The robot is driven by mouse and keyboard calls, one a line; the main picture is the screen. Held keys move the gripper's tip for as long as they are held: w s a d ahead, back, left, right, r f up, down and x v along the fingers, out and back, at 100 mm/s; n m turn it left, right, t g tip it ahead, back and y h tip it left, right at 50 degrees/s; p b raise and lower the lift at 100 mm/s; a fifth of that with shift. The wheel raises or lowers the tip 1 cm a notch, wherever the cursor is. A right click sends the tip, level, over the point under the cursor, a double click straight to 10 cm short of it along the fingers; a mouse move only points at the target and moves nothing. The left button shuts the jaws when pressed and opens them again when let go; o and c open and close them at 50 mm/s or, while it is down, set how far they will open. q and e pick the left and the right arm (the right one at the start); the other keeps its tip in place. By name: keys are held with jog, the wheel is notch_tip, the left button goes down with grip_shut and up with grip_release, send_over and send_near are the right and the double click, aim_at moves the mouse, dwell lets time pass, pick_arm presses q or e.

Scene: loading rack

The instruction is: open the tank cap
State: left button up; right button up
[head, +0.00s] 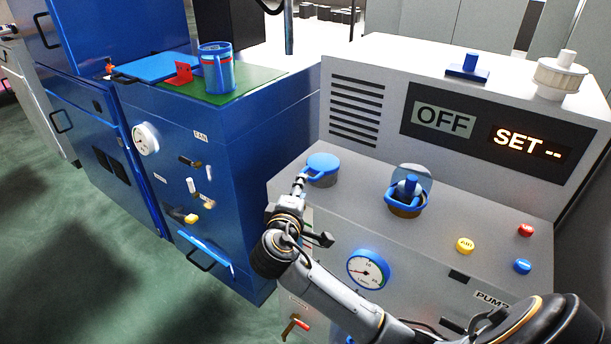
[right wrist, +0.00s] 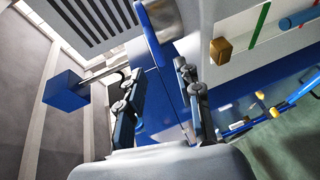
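A round blue cap (head: 323,163) with a short handle sits, looking closed, on the grey pump unit's front ledge. I take it to be the tank cap. My right gripper (head: 301,181) is just in front of it, close to its handle. In the right wrist view, the right gripper's two fingers (right wrist: 159,72) stand apart, with blue surfaces showing between and beyond them. I cannot tell whether either finger touches the handle. My left gripper is not in view.
A blue-handled fitting with a clear cover (head: 409,188) is right of the cap. The grey pump unit (head: 360,65) rises behind, with an OFF display. A blue cabinet (head: 235,160) carrying a blue mug (head: 217,72) stands left. Red, yellow and blue buttons sit right.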

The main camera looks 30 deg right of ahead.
aim_at(319, 167)
jog(key=x, duration=0.6)
jog(key=shift+w+d+f, duration=0.1)
jog(key=shift+w+d, duration=0.15)
jog(key=shift+w, duration=0.05)
grip_shut()
jog(key=shift+f, duration=0.1)
